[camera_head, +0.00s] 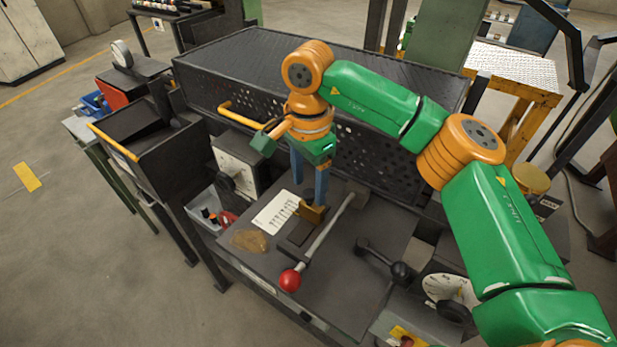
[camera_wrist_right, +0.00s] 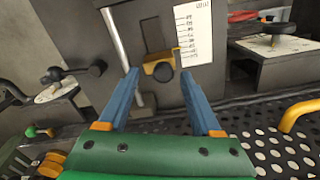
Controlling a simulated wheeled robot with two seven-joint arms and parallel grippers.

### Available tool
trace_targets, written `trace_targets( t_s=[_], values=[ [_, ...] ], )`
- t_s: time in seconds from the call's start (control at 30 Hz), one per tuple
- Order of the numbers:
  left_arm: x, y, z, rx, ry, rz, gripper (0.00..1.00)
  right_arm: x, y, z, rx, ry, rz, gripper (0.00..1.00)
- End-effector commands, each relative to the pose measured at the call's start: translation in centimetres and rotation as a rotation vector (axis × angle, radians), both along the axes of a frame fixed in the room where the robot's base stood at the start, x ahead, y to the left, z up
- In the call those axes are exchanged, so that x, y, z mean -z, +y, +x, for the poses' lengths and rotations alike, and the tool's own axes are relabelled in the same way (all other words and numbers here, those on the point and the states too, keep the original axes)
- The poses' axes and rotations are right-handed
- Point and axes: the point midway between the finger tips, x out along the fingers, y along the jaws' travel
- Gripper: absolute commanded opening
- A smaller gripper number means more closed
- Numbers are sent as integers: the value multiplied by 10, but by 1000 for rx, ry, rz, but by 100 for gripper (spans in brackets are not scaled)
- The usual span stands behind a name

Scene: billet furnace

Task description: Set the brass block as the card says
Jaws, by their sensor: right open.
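The brass block (camera_head: 312,212) sits on the dark bench top, at the far end of a dark slot or strip (camera_head: 299,234). It also shows in the right wrist view (camera_wrist_right: 152,67), with a dark round knob in front of it. The white card (camera_head: 275,212) lies flat to its left; its printed lines (camera_wrist_right: 194,30) are too small to read. My right gripper (camera_head: 309,193) points down over the brass block, fingers apart. In the wrist view the open fingers (camera_wrist_right: 158,76) stand either side of the block; contact cannot be told. My left gripper is not in view.
A lever with a red ball (camera_head: 290,280) lies right of the slot, and a black-knobbed lever (camera_head: 400,271) further right. A dial box (camera_head: 235,168) stands left. The perforated furnace casing (camera_head: 375,165) rises behind. A brownish patch (camera_head: 249,240) lies before the card.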

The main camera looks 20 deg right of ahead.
Motion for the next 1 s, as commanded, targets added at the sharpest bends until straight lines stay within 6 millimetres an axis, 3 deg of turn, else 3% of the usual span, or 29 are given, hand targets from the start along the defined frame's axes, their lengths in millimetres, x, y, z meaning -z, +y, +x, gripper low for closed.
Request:
trace_targets(
  t_s=[0.17, 0.37, 0.6, 1.0],
  values=[
    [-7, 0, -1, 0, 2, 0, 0, 15, 0, 0, 2, 1, 1, 66],
    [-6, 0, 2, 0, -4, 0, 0, 16, 0, 0, 2, -1, 1, 66],
    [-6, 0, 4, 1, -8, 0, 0, 16, 0, 0, 1, -1, 1, 1],
    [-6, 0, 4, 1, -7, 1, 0, 15, 0, 0, 2, -1, 3, 0]
  ],
)
